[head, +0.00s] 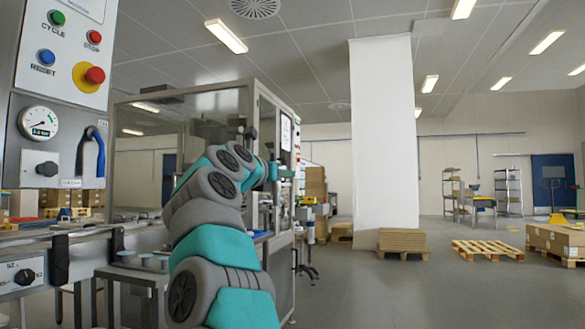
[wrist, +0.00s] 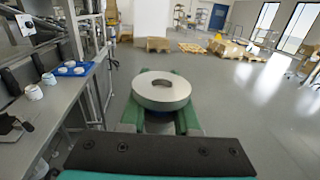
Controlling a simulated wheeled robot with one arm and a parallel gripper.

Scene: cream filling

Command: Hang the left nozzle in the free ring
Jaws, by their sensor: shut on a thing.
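In the wrist view my gripper (wrist: 159,112) has two green fingers closed around a round, light grey metal piece with a dark hole in its middle, which I take to be the nozzle (wrist: 145,95). The nozzle is held clear of the table, over the open floor. In the head view my arm reaches up and away, with the gripper end (head: 284,174) small in front of the machine; the nozzle cannot be made out there. I cannot pick out the free ring in either view.
In the wrist view, a grey table (wrist: 48,108) on the left carries several white round pieces, some on a blue mat (wrist: 66,72). In the head view, a control panel (head: 62,62) and a glass-walled machine (head: 270,125) stand left.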

